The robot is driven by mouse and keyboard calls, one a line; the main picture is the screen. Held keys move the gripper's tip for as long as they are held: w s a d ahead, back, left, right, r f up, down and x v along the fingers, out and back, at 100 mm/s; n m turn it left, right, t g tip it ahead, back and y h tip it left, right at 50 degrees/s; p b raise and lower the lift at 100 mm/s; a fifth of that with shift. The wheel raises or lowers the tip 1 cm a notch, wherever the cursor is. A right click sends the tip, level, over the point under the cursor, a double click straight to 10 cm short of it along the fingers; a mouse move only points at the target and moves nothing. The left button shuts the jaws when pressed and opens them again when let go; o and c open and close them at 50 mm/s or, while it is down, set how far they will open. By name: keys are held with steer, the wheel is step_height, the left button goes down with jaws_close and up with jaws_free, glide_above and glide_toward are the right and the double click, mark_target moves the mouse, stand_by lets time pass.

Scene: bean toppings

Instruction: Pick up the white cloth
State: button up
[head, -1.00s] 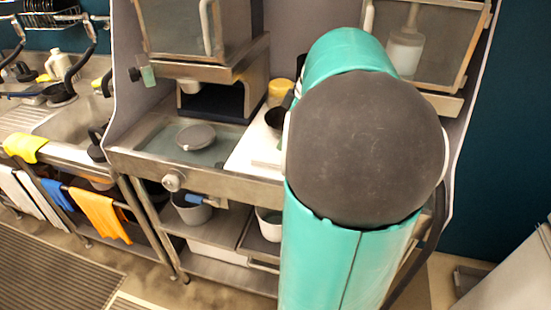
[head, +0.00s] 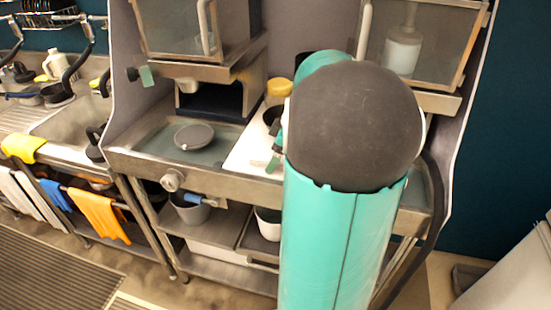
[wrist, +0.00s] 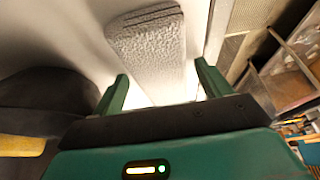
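A pale, speckled, folded cloth (wrist: 148,48) lies on a white surface (wrist: 80,35) in the wrist view, just beyond my fingertips. My gripper (wrist: 160,74) is open, with its two green fingers apart, nothing between them, and the cloth ahead of the gap. I cannot tell whether the fingers touch the surface. In the head view only a small green part of my gripper (head: 274,158) shows at the white board (head: 246,153); my arm hides the rest and that cloth. Other white cloths (head: 22,197) hang from a rail at the far left.
A dark round pot (wrist: 45,95) is close on the left in the wrist view. A yellow-topped container (head: 279,90) stands behind the board. A grey pan (head: 194,137) sits on the counter to its left. Orange (head: 100,215) and yellow (head: 22,146) cloths hang farther left.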

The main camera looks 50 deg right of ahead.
mark_target(271, 153)
steer(key=c, duration=0.9)
steer(key=shift+r, duration=0.45)
step_height(271, 153, up, 2)
steer(key=shift+r, duration=0.2)
steer(key=s+a+r, duration=0.5)
steer(key=a+r, duration=0.4)
steer(key=a, duration=0.4)
steer(key=shift+s+r, duration=0.15)
steer(key=shift+r, duration=0.2)
